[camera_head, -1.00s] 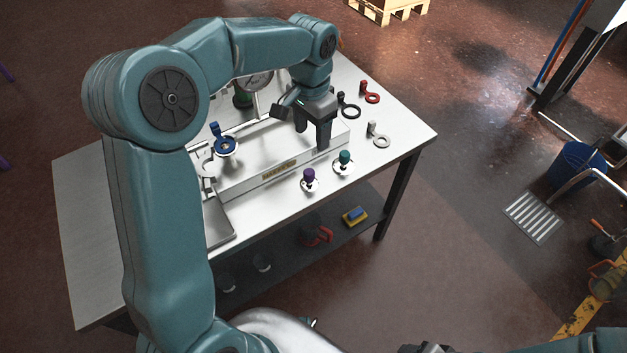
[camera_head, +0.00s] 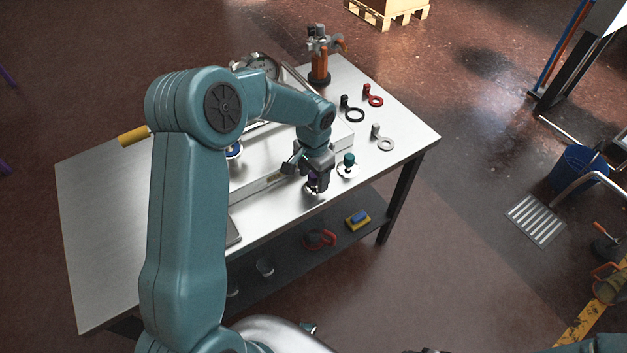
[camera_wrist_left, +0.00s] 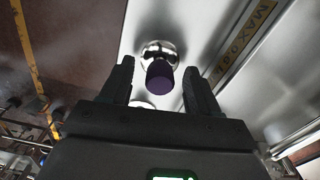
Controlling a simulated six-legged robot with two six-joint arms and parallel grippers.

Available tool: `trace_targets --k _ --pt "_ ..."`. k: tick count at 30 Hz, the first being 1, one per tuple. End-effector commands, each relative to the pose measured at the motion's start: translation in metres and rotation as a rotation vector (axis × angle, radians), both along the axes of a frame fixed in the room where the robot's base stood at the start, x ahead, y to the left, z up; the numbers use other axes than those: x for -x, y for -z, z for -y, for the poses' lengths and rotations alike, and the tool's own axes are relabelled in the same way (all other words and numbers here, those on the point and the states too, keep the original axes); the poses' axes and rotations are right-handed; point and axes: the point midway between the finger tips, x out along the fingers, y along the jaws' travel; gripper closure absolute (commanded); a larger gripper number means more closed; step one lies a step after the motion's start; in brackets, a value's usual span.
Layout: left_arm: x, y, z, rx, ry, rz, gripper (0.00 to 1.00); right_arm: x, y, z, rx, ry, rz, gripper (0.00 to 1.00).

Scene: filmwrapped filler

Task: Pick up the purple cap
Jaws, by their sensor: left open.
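The purple cap (camera_wrist_left: 160,76) stands on a round shiny metal base (camera_wrist_left: 159,50) in the left wrist view, between the two open fingers of my left gripper (camera_wrist_left: 160,85). Clear gaps show on both sides of the cap, so neither finger is seen touching it. In the head view, my left gripper (camera_head: 317,186) is over the cap (camera_head: 312,178) near the table's front edge, and hides most of it. I cannot tell the exact height of the fingers against the cap. My right gripper cannot be made out in these views.
A teal cap (camera_head: 349,159) on a metal base stands just right of my left gripper. A long metal box (camera_head: 262,186) lies behind it.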

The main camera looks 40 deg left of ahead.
Motion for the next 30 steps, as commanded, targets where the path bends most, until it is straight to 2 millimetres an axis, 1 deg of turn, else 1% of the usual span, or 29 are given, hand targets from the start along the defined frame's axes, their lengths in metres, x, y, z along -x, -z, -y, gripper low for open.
trace_targets --k 2,8,9,11,12,13,14,23,26,29,30 --pt "0.0 0.004 0.0 0.0 -0.001 0.001 0.39 0.0 0.0 0.0 0.0 0.0 0.0 0.43" --pt "0.001 0.004 -0.001 0.0 -0.001 0.002 0.39 0.0 0.0 0.0 0.0 0.0 0.0 0.43" --pt "0.001 0.004 -0.001 0.0 -0.001 0.002 0.52 0.0 0.0 0.0 0.0 0.0 0.0 0.43" --pt "0.001 0.004 -0.001 0.0 -0.001 0.002 0.71 0.0 0.0 0.0 0.0 0.0 0.0 0.43" --pt "0.001 0.004 -0.001 0.0 -0.001 0.002 0.84 0.0 0.0 0.0 0.0 0.0 0.0 0.43" --pt "0.001 0.004 -0.001 0.0 -0.001 0.002 0.94 0.0 0.0 0.0 0.0 0.0 0.0 0.43" --pt "0.001 0.004 -0.001 0.0 -0.001 0.002 1.0 0.0 0.0 0.0 0.0 0.0 0.0 0.43" --pt "0.001 0.002 -0.001 0.0 -0.001 0.003 1.0 0.0 0.0 0.0 0.0 0.0 0.0 0.43" --pt "0.001 -0.004 -0.001 -0.001 0.0 0.003 1.0 0.0 0.0 0.0 0.0 0.0 0.0 0.43" --pt "0.0 -0.017 -0.001 -0.001 0.0 0.005 1.0 0.0 -0.001 0.0 0.0 0.0 0.0 0.43" --pt "0.0 -0.025 -0.001 -0.001 -0.001 0.006 1.0 0.0 -0.001 0.0 0.0 0.0 0.0 0.43"
